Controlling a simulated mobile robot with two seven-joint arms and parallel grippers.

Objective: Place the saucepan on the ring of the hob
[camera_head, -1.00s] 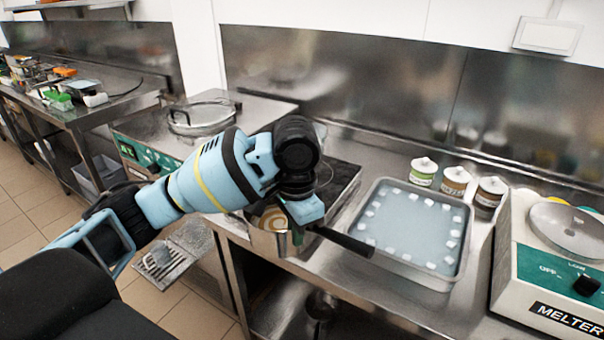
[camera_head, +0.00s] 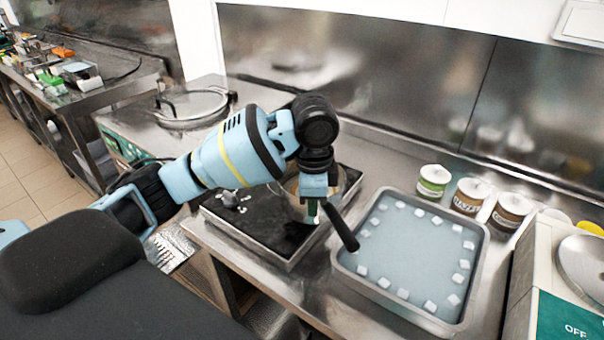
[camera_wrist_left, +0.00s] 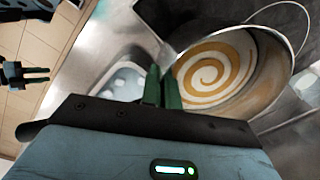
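The saucepan, a metal pan with a black handle (camera_head: 342,229), is over the back right part of the black-topped hob (camera_head: 262,226), largely behind my left gripper (camera_head: 311,212). In the left wrist view the saucepan (camera_wrist_left: 215,68) holds a cream and brown swirl. My left gripper's green fingers (camera_wrist_left: 162,88) are close together at the pan's side, shut on it near the handle. The hob's dark top (camera_wrist_left: 283,18) with a thin curved ring line shows beyond the pan. I cannot tell whether the pan's base touches the hob.
A tray (camera_head: 478,290) edged with white cubes stands right of the hob. Several labelled tubs (camera_head: 470,194) stand behind it, and a melter (camera_head: 560,300) is at far right. A lidded round vessel (camera_head: 190,106) is at back left.

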